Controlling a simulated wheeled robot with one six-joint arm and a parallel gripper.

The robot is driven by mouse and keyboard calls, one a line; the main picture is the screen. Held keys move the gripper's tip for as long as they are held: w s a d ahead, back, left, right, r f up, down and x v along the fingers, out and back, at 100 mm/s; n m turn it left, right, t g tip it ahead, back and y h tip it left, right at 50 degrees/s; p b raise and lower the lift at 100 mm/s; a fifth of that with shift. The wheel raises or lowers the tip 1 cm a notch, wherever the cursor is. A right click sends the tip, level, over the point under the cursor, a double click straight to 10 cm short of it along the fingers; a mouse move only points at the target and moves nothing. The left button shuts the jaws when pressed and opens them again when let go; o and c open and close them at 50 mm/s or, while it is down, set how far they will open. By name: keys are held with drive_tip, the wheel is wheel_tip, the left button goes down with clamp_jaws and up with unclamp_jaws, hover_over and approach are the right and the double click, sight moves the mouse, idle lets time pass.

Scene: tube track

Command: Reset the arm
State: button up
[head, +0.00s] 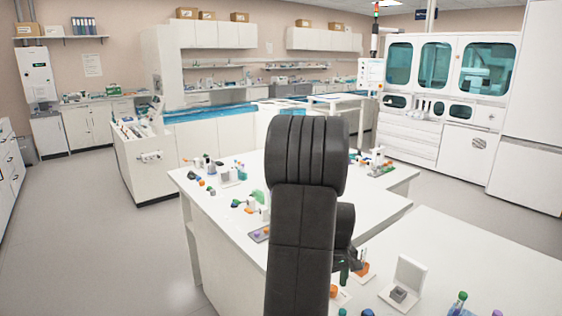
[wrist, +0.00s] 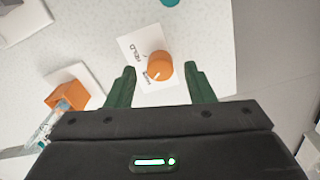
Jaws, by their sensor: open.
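My gripper (wrist: 160,85) shows in the wrist view with its two green fingers spread apart and nothing held between them. Past the fingertips, an orange round cap or knob (wrist: 160,66) sits on a white printed card (wrist: 139,49) on the white table. In the head view my dark arm rises in the middle and hides part of the bench; a green part of my gripper (head: 344,271) shows low beside it.
An orange block-like holder (wrist: 67,93) stands left of the gripper in the wrist view. The white bench (head: 480,255) carries a white stand with a grey block (head: 399,294) and several small tubes. Grey floor (head: 90,240) lies open at left.

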wheel_tip(320, 180, up, 12)
wheel_tip(320, 180, down, 14)
drive_tip(key=shift+s+r, duration=0.1)
drive_tip(key=shift+r+m, duration=0.1)
drive_tip(key=shift+m, duration=0.4)
drive_tip(key=shift+r+m+p, duration=0.1)
drive_tip(key=shift+m+p, duration=0.35)
drive_tip(key=shift+m, duration=0.35)
drive_tip(key=m+p, duration=0.1)
drive_tip(key=m, duration=0.3)
drive_tip(key=shift+m, duration=0.4)
drive_tip(key=m+p, duration=0.3)
drive_tip(key=m, duration=0.4)
drive_tip(key=shift+r+b, duration=0.35)
drive_tip(key=shift+r, duration=1.5)
